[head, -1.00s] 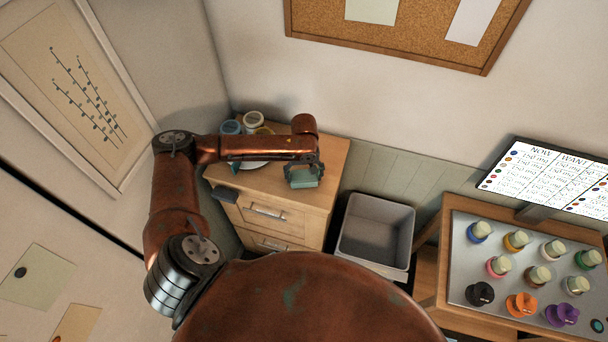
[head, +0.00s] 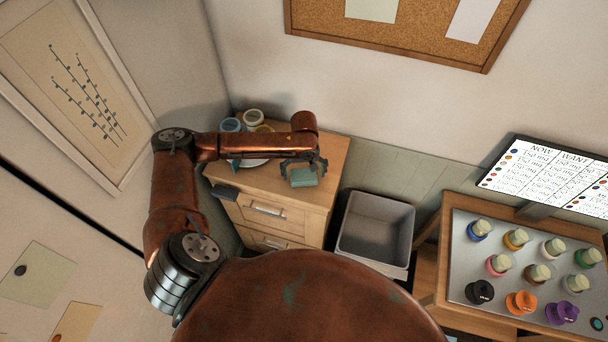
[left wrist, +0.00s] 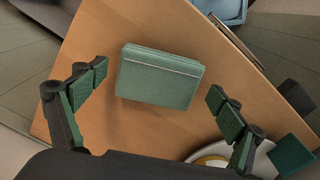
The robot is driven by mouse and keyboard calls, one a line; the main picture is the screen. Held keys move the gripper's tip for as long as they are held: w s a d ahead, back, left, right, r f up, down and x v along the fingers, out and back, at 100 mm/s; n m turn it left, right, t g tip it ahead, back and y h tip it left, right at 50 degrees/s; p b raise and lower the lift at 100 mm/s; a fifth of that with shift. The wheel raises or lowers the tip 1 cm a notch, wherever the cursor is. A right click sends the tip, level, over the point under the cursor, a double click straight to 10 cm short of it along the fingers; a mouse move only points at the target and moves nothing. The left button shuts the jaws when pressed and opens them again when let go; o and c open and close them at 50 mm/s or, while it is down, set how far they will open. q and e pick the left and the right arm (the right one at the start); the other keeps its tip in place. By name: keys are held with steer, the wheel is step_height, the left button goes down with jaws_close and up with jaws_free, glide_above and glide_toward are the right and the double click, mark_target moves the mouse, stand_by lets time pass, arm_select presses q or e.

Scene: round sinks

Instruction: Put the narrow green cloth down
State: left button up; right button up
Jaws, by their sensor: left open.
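The narrow green cloth (head: 303,178) is a folded block lying on the wooden cabinet top, near its right end in the head view. In the left wrist view the cloth (left wrist: 160,77) lies flat on the wood, between and ahead of the two fingers. My left gripper (head: 302,166) is open above the cloth, and in the left wrist view its fingers (left wrist: 158,97) stand apart with a gap on each side of the cloth. My right gripper is not in view.
The wooden cabinet (head: 322,202) also bears a white plate (left wrist: 262,160), partly hidden by my arm, and small round jars (head: 253,118) at the back. A grey bin (head: 376,228) stands right of it. A table with several coloured knobs (head: 521,303) is further right.

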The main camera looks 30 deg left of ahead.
mark_target(304, 176)
arm_select(q)
step_height(304, 176, up, 12)
steer(key=b, duration=0.2)
steer(key=shift+f, duration=0.15)
stand_by(0.5)
